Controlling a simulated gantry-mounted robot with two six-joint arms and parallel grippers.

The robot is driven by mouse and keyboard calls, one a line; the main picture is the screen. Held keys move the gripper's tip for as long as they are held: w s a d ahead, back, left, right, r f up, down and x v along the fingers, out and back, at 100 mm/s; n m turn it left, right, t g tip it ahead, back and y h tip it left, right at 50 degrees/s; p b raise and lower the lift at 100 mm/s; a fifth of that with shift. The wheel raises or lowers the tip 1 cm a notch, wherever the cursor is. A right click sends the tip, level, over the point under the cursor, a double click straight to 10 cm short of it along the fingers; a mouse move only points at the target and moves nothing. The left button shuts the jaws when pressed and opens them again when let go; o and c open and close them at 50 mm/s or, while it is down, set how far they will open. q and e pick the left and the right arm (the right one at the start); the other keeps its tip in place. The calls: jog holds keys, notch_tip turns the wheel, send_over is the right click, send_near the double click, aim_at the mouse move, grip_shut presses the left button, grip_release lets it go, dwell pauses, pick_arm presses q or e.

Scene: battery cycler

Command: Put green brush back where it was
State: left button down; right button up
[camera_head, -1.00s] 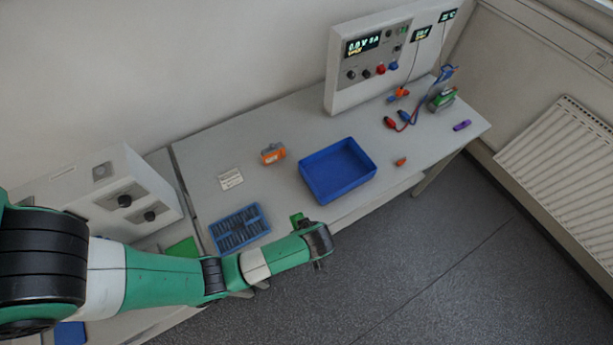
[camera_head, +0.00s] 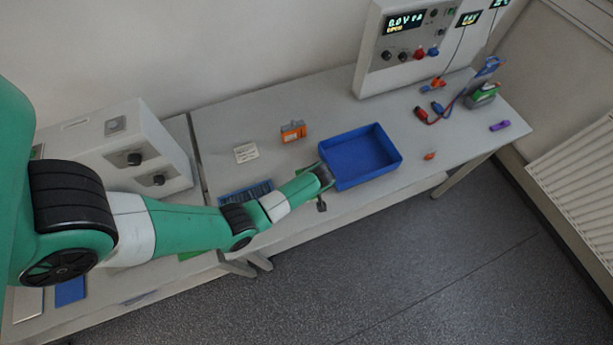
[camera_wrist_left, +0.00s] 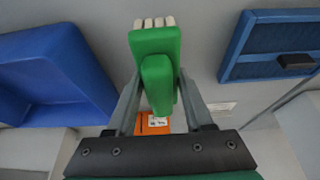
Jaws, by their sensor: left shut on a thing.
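The green brush (camera_wrist_left: 155,42) is in my left gripper (camera_wrist_left: 159,88), with its pale bristles pointing away at the top of the left wrist view. The gripper is shut on its green body. In the head view my left gripper (camera_head: 323,190) is by the left front corner of the blue bin, near the table's front edge. My right gripper is in neither view.
The blue bin (camera_head: 355,155) looks empty. The blue slotted rack (camera_head: 247,192) is partly hidden by my arm. An orange block (camera_head: 293,131) and a white card (camera_head: 246,152) lie behind. The cycler (camera_head: 402,45), cables and a small orange piece (camera_head: 430,155) are right.

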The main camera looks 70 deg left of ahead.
pick_arm(q)
jog(key=shift+a+f+b, duration=0.15)
jog(key=shift+f+b, duration=0.3)
jog(key=shift+f, duration=0.5)
jog(key=shift+a+f+b, duration=0.1)
jog(key=shift+f+b, duration=0.35)
jog(key=shift+f, duration=0.5)
jog(key=shift+r, duration=0.1)
jog(key=shift+c, duration=1.4)
grip_release()
